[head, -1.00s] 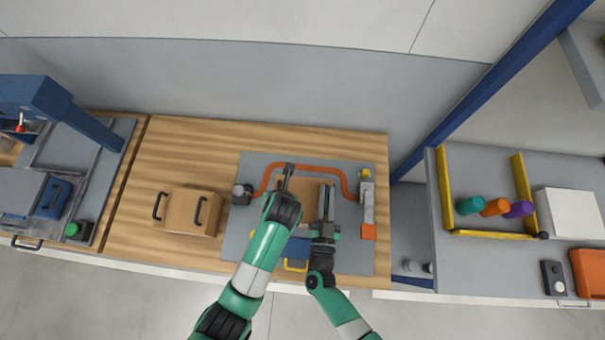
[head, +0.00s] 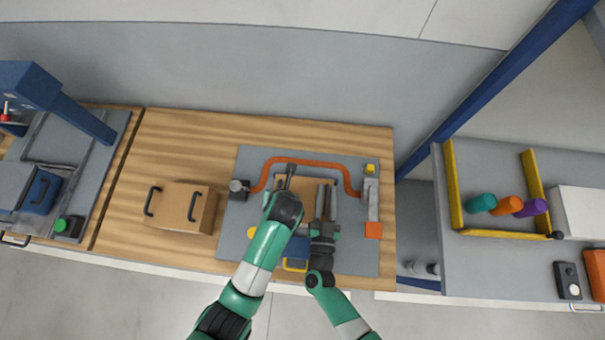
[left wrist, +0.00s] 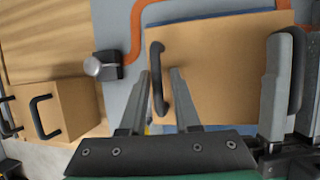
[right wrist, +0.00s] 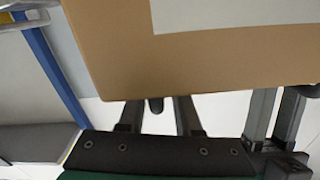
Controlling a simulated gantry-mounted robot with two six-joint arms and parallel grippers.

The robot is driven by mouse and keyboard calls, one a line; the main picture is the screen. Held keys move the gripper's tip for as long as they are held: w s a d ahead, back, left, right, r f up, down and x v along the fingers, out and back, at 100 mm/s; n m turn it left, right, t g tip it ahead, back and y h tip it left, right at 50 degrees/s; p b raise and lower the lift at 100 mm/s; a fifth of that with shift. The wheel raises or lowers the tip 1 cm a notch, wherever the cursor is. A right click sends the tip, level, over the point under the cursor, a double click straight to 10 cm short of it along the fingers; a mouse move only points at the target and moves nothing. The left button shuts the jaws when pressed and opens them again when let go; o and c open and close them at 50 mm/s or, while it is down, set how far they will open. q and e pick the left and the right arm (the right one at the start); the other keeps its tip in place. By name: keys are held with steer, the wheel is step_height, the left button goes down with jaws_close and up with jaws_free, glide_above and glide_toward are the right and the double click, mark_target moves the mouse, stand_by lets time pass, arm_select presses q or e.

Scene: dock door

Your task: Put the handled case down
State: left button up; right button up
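The handled case (head: 303,186), a tan box with dark side handles, is over a blue piece (head: 298,246) with a yellow handle on the grey mat. I cannot tell whether the case touches what is below it. My left gripper (head: 287,176) is at its left side; in the left wrist view its fingers (left wrist: 160,75) stand open on both sides of a black handle (left wrist: 157,62).
A second tan case (head: 180,208) with black handles stands on the wooden bench left of the grey mat (head: 238,250). An orange pipe (head: 310,161) curves behind the work spot. A grey knob (head: 238,187) and an orange block (head: 373,230) flank it. The bench's back left is clear.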

arm_select(q)
steer(key=shift+o, duration=0.7)
steer(key=shift+r, duration=0.1)
arm_select(e)
steer(key=shift+o, duration=0.8)
steer(key=shift+d, duration=0.1)
arm_select(q)
steer(key=v, duration=1.1)
steer(key=shift+s+r, duration=0.15)
steer(key=shift+r, duration=0.2)
arm_select(e)
steer(key=s, duration=1.2)
steer(key=shift+a, duration=0.4)
